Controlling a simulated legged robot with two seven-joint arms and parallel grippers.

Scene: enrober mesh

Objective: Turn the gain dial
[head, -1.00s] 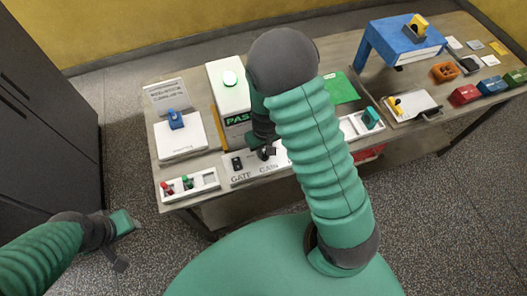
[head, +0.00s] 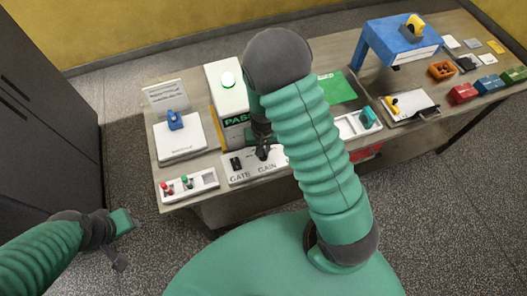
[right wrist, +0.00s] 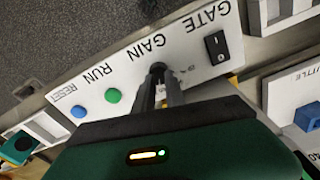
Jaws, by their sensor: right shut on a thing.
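The white control panel (head: 240,178) lies near the table's front edge, with GATE and GAIN labels. In the right wrist view the panel (right wrist: 122,68) also shows RUN and RESET. The gain dial (right wrist: 157,68) is a small dark knob beside the GAIN label. My right gripper (right wrist: 160,82) is shut on the dial, its two dark fingers close about it. In the head view my right gripper (head: 263,150) is over the panel, and its fingers mostly hide the dial. My left gripper (head: 122,240) is open and empty, off the table at the lower left.
A black gate switch (right wrist: 216,46) is beside the dial; green (right wrist: 113,95) and blue (right wrist: 78,111) buttons are on its other side. A tray with red and green parts (head: 205,181) is to the left.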

